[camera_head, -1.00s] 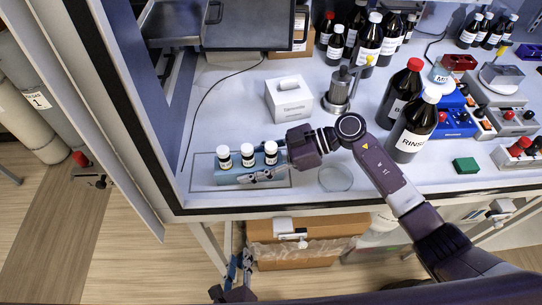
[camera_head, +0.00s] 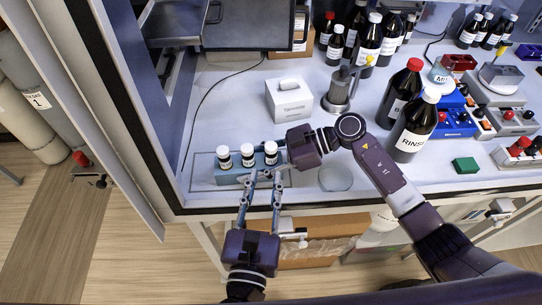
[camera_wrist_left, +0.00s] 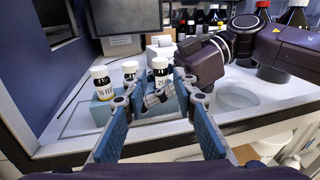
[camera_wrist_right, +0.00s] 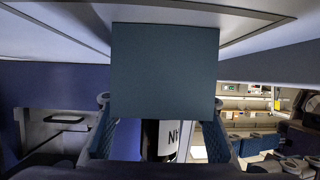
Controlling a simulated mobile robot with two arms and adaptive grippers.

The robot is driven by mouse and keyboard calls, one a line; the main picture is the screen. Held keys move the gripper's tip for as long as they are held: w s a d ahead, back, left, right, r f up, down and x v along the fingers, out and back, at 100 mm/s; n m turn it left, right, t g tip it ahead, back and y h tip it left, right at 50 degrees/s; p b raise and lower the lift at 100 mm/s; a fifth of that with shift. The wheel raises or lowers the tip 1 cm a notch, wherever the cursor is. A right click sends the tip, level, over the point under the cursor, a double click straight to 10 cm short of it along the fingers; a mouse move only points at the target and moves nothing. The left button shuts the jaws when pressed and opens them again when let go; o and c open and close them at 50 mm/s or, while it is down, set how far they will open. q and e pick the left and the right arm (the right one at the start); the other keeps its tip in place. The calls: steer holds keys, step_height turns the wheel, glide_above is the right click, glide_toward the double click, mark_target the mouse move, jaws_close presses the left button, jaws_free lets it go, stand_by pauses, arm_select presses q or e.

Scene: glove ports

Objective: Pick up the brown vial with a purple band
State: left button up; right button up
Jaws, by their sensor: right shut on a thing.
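Three brown vials with white caps, left (camera_head: 224,159), middle (camera_head: 247,157) and right (camera_head: 271,154), stand upright in a blue rack (camera_head: 229,177). In the left wrist view, the left vial (camera_wrist_left: 101,84) has a yellow band. No purple band is clear on the middle vial (camera_wrist_left: 130,72) or the right vial (camera_wrist_left: 160,74). My right gripper (camera_wrist_right: 160,108) is shut on the rack (camera_wrist_right: 165,60), coming in from the right. My left gripper (camera_head: 262,180) is open and empty at the rack's front, its fingers (camera_wrist_left: 160,105) pointing toward the right vial.
A white box (camera_head: 288,98) and a metal stand (camera_head: 338,92) are behind the rack. A glass dish (camera_head: 335,177) lies to its right, under my right arm. Large brown bottles (camera_head: 412,125) stand farther right. The bench's front edge runs below the rack.

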mark_target(270, 154)
arm_select(q)
steer(key=x, duration=0.9)
steer(key=shift+f, duration=0.4)
steer(key=shift+c, duration=0.6)
steer(key=c, duration=0.5)
